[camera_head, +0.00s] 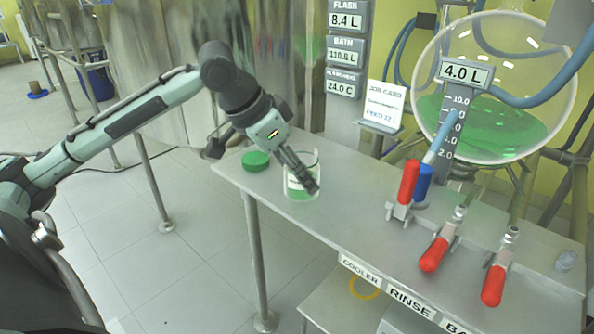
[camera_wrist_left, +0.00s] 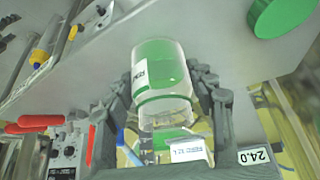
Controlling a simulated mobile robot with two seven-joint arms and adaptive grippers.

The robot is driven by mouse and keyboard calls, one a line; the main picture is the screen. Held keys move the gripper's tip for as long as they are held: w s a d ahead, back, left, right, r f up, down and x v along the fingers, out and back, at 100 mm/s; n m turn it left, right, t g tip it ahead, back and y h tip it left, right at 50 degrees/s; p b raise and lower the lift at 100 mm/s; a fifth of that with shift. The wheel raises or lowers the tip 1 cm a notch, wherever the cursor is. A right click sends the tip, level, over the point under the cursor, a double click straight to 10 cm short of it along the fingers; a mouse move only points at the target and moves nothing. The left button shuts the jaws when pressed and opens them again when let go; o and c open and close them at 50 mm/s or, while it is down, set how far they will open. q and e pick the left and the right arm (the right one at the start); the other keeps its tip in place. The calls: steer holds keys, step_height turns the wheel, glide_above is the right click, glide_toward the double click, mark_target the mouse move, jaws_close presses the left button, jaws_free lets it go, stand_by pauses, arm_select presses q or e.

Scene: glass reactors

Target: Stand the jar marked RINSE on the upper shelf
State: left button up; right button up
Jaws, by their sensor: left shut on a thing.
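A clear glass jar (camera_head: 302,188) with green liquid and a white label is at the left end of the grey bench top (camera_head: 345,215). It also shows in the left wrist view (camera_wrist_left: 165,75), between the fingers; its label is too small to read surely. My left gripper (camera_head: 304,177) comes down from the upper left and is shut on the jar; it also shows in the left wrist view (camera_wrist_left: 170,90). I cannot tell whether the jar touches the bench top. A lower grey shelf (camera_head: 330,312) shows under the bench. My right gripper is out of view.
A green lid (camera_head: 256,161) lies left of the jar. Red-handled valves (camera_head: 434,254) and a blue-handled one (camera_head: 423,182) stand to the right, before a large glass vessel (camera_head: 500,85) of green liquid. A job card (camera_head: 383,103) stands behind. Bench top between jar and valves is clear.

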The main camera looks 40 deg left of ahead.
arm_select(q)
steer(key=o, duration=1.3)
steer(key=v, duration=1.2)
steer(key=shift+r, duration=0.2)
